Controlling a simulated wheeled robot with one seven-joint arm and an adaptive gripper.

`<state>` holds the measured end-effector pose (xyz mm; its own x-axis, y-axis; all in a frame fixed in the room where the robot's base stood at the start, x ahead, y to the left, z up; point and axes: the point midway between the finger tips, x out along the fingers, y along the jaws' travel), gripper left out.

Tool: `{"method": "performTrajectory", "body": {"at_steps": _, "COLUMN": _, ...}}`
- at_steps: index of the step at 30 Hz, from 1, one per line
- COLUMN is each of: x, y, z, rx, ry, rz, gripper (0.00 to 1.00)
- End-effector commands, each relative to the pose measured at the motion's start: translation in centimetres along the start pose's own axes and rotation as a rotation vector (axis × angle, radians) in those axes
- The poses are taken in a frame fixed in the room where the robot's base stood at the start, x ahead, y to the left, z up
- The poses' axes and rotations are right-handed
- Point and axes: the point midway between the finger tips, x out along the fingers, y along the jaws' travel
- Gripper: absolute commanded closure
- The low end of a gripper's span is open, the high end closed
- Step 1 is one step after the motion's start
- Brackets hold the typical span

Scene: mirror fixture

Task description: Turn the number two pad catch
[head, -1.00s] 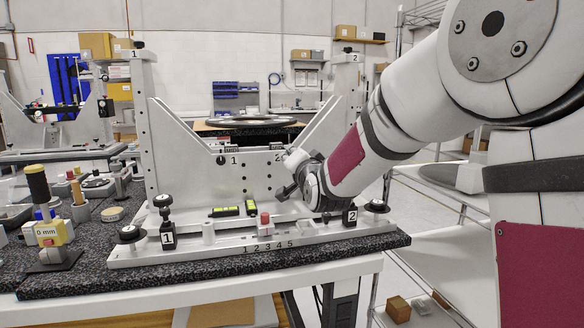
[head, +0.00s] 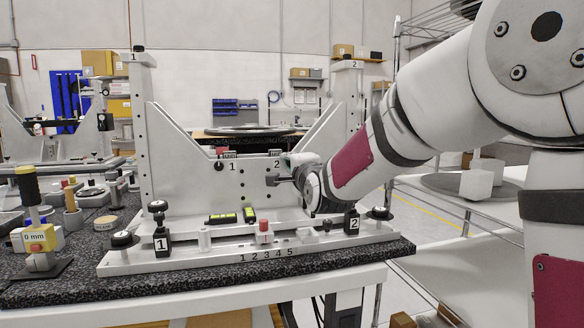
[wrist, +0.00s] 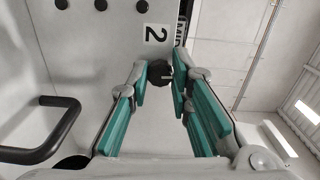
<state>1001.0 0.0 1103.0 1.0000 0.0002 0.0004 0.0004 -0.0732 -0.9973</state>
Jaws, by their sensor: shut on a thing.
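The number two pad catch is a black knob (wrist: 160,72) beside the white "2" label (wrist: 156,34) in the wrist view. My gripper (wrist: 161,80) has its teal fingers on either side of this knob, shut on it. In the head view my gripper (head: 288,162) reaches the fixture plate (head: 190,185) from the right, just right of the "2" label (head: 276,164), and hides the catch. The matching number one catch (head: 219,166) stands free beside its "1" label.
A black bar handle (wrist: 50,135) sticks out at the left of the wrist view. Below my gripper, a black block marked 2 (head: 352,222) and a red-topped piece (head: 264,230) stand on the fixture base (head: 190,258). Yellow-green vials (head: 222,218) lie on it.

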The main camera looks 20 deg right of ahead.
Motion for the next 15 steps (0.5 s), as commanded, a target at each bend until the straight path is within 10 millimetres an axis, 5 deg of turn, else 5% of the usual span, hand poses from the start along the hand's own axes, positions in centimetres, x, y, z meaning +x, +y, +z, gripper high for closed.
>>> {"method": "performTrajectory", "body": {"at_steps": 14, "x": 0.0, "y": 0.07, "z": -0.04, "rx": 0.015, "ry": 0.001, "rz": 0.002, "gripper": 1.0}}
{"method": "performTrajectory", "body": {"at_steps": 15, "x": 0.0, "y": 0.07, "z": -0.04, "rx": 0.014, "ry": 0.001, "rz": 0.002, "gripper": 0.79}}
